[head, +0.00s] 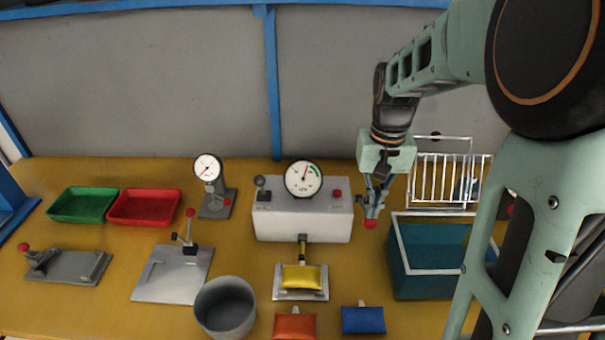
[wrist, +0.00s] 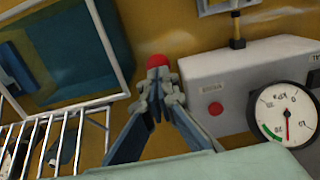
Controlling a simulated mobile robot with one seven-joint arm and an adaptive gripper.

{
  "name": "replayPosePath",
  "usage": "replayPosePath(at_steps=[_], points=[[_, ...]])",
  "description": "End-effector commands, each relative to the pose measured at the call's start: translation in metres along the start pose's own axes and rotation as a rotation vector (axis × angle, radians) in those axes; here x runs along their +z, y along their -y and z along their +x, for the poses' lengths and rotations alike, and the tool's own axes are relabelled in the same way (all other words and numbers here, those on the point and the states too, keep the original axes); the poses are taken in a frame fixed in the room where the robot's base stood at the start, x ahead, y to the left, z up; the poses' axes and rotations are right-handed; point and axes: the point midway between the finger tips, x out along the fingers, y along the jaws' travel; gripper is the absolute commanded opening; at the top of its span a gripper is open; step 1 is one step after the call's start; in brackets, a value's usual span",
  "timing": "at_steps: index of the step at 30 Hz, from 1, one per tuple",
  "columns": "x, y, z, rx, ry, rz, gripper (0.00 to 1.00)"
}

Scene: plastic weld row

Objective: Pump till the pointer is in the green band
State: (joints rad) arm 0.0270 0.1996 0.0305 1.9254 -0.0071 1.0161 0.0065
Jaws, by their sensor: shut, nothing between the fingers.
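The pressure gauge (head: 303,179) is on the white box (head: 300,218). Its green band is at the upper right, and its pointer points nearly straight up, just short of the band. It shows upside down in the wrist view (wrist: 287,112). The box has a red button (head: 337,194) at its right and a dark-knobbed lever (head: 262,187) at its left. My gripper (head: 372,205) is shut, right of the box. A red ball (wrist: 158,61) shows just beyond its fingertips; what bears it is hidden, and I cannot tell whether they touch.
A yellow cushion (head: 301,277) lies before the box, with orange (head: 295,326) and blue (head: 363,320) ones nearer. A teal bin (head: 425,285) and wire rack (head: 447,182) stand right. A smaller gauge (head: 207,167), lever plate (head: 160,284) and grey bucket (head: 225,315) stand left.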

Motion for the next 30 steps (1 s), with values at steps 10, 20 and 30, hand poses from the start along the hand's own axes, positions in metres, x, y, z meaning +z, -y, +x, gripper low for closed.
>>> replayPosePath(at_steps=[10,20,30], points=[[0.012,0.0,0.027,0.0,0.001,0.0,0.0],[0.015,0.0,0.032,0.0,0.002,0.0,0.0],[0.015,0.0,0.035,0.0,0.001,0.0,0.0]])
